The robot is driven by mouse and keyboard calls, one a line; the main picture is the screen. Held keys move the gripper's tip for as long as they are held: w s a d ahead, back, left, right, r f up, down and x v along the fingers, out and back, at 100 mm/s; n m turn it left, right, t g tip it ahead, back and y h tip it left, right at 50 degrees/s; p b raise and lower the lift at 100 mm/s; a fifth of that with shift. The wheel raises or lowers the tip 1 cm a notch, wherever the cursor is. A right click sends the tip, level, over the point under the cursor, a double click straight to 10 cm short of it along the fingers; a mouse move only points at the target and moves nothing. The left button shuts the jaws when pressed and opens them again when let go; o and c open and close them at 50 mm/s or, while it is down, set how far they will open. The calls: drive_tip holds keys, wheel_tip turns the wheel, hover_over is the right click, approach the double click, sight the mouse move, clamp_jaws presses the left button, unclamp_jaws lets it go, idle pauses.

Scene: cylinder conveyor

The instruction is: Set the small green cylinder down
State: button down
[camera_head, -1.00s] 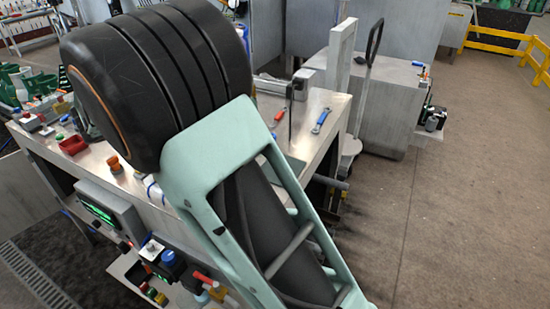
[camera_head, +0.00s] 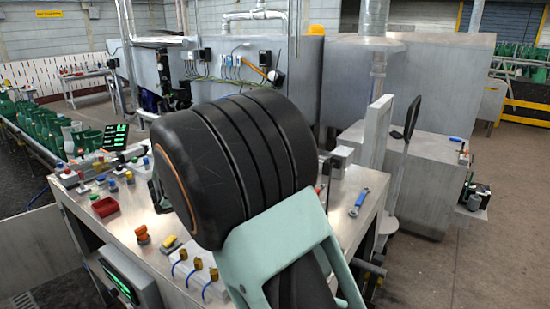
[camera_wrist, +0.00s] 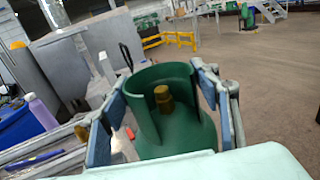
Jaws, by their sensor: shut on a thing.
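The small green cylinder (camera_wrist: 178,130) is in the wrist view, with a collar around a brass valve (camera_wrist: 163,97). My gripper (camera_wrist: 168,110) is shut on it, with one blue-grey finger on each side. The cylinder looks roughly upright in the wrist view. Its base is hidden, so I cannot tell what is under it. In the head view my own arm blocks the gripper and the held cylinder.
Several green cylinders (camera_head: 40,122) stand along a conveyor at the left. A metal cabinet (camera_head: 430,185) stands at right; open floor (camera_head: 500,260) lies beyond.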

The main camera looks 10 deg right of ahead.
drive_tip(key=d, duration=0.2)
drive_tip(key=d+f, duration=0.1)
drive_tip(key=shift+d, duration=0.4)
drive_tip(key=d+f, duration=0.5)
drive_tip(key=f, duration=0.4)
drive_tip(key=shift+d+f+p, duration=0.2)
drive_tip(key=shift+p, duration=0.2)
drive_tip(key=c, duration=0.7)
unclamp_jaws()
drive_tip(key=shift+s+f, duration=0.1)
drive_tip(key=shift+f, duration=0.15)
drive_tip(key=b+v, duration=0.2)
drive_tip(key=v, duration=1)
drive_tip(key=shift+a, duration=0.1)
